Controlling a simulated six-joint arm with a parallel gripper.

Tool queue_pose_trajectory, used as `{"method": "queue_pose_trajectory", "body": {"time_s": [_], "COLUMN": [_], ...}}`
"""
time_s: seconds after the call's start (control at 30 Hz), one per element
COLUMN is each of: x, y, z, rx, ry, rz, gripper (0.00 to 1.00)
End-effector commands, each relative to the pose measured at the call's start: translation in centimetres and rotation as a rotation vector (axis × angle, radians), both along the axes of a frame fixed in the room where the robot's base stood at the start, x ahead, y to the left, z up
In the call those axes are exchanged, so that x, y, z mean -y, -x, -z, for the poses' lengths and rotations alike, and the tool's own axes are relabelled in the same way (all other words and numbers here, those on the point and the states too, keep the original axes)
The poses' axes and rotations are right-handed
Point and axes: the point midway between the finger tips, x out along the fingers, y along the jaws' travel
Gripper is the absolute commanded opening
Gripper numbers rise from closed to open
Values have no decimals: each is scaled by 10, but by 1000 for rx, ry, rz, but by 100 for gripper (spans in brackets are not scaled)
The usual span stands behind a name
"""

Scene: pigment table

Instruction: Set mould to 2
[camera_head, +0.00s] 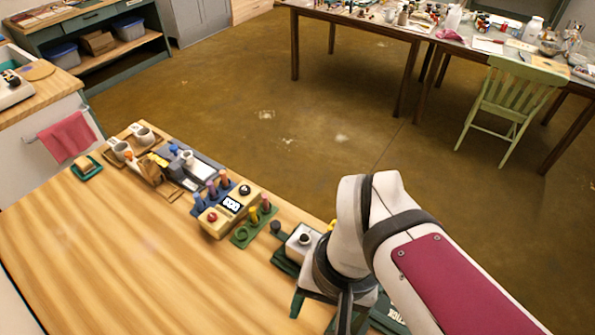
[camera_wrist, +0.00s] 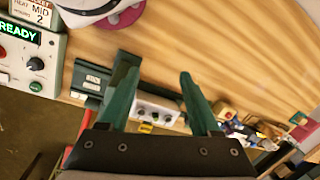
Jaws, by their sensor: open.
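A machine at the left edge of the wrist view has a green display (camera_wrist: 18,32) reading READY, a red button, a black knob (camera_wrist: 36,62) and a green button. A card (camera_wrist: 38,12) above the display shows MID and a 2; its other words are partly cut off. My gripper (camera_wrist: 157,77) is open, with its two green fingers apart and nothing held between them. A pale box with several dark knobs (camera_wrist: 155,110) shows between the fingers, farther off. In the head view my gripper is low over the table, partly hidden by my arm. I cannot read any mould setting.
In the head view, a beige device with a small display (camera_head: 232,205) stands among coloured pegs. A pale box with a dark knob (camera_head: 300,240) is beside my arm. A tray with cups (camera_head: 140,140) stands at the back left. The wooden table (camera_head: 140,250) is clear at front left.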

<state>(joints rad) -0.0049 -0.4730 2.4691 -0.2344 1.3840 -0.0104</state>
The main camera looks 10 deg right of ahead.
Motion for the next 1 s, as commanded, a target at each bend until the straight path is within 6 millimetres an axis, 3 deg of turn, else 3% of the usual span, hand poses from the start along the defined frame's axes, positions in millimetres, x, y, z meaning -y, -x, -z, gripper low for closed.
{"method": "queue_pose_trajectory", "body": {"time_s": [0.1, 0.2, 0.3, 0.4, 0.57, 1.0], "x": [-2, -11, -21, -29, -32, -31], "y": [-85, -167, -228, -262, -274, -272], "z": [-20, -19, -4, 9, 28, 147], "rx": [9, 24, 39, 48, 50, 50], "ry": [41, 81, 113, 132, 139, 139], "rz": [-134, -262, -364, -422, -444, -442], "gripper": [64, 64, 64, 64, 64, 64]}}
